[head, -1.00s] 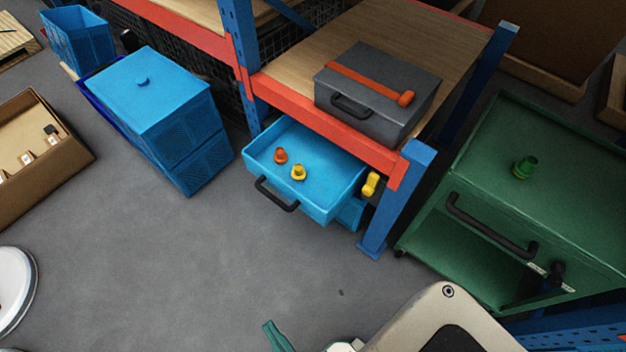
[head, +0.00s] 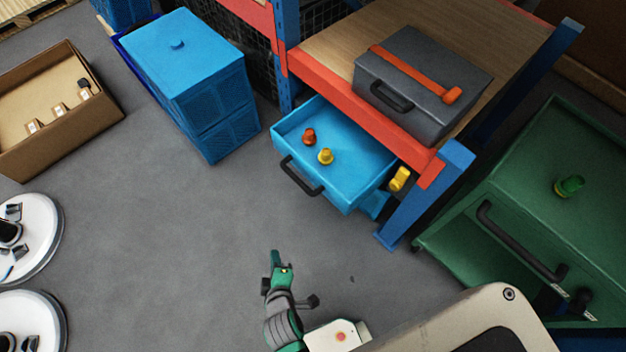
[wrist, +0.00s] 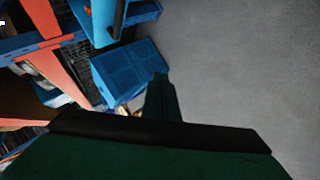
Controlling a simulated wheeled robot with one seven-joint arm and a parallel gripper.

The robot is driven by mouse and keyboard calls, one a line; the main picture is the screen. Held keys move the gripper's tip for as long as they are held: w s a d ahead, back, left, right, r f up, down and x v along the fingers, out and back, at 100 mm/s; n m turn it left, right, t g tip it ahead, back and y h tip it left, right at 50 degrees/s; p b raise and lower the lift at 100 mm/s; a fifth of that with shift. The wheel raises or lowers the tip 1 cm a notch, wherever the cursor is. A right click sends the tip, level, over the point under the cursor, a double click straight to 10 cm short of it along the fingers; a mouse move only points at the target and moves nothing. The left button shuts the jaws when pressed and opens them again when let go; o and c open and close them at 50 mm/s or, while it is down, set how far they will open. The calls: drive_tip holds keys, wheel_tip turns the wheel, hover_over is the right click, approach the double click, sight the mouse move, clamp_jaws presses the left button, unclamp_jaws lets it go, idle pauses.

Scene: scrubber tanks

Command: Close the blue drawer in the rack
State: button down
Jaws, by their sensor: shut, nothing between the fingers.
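The blue drawer (head: 345,190) is pulled out from under the rack's lower shelf, with its black handle (head: 300,178) on the front. An orange knob-like piece (head: 309,136) and a yellow one (head: 325,156) lie in it. My gripper (head: 275,260) is shut and empty, in front of the drawer and apart from it, over open floor. In the wrist view, my gripper's fingers (wrist: 160,92) are together, and part of the blue drawer (wrist: 102,18) with its handle shows at the top edge.
The rack has an orange beam (head: 350,105) and a blue post (head: 430,190) right of the drawer. A grey toolbox (head: 425,95) sits on its shelf. Blue crates (head: 195,75) stand left, a green cart (head: 530,200) right. Floor before the drawer is clear.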

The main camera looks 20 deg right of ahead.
drive_tip(key=w+d+f+n+g+h, duration=0.1)
drive_tip(key=w+d+n+g+h, duration=0.1)
drive_tip(key=w+n, duration=0.3)
drive_tip(key=w+d+f+n+g+h, duration=0.1)
drive_tip(key=w+d+n+g, duration=0.15)
drive_tip(key=w, duration=0.35)
drive_tip(key=w+d+r+n+g+h, duration=0.2)
drive_tip(key=w+d+r+n+h, duration=0.15)
drive_tip(key=w+d+r, duration=0.25)
approach(320, 178)
drive_tip(key=shift+g, duration=0.25)
drive_tip(key=f, duration=0.1)
drive_tip(key=d+f, duration=0.1)
drive_tip(key=f, duration=0.1)
drive_tip(key=w+f, duration=0.1)
drive_tip(key=shift+d+f, duration=0.3)
drive_tip(key=shift+d, duration=0.05)
drive_tip(key=shift+w+d, duration=0.35)
drive_tip(key=shift+d, duration=0.45)
drive_tip(key=shift+w, duration=0.1)
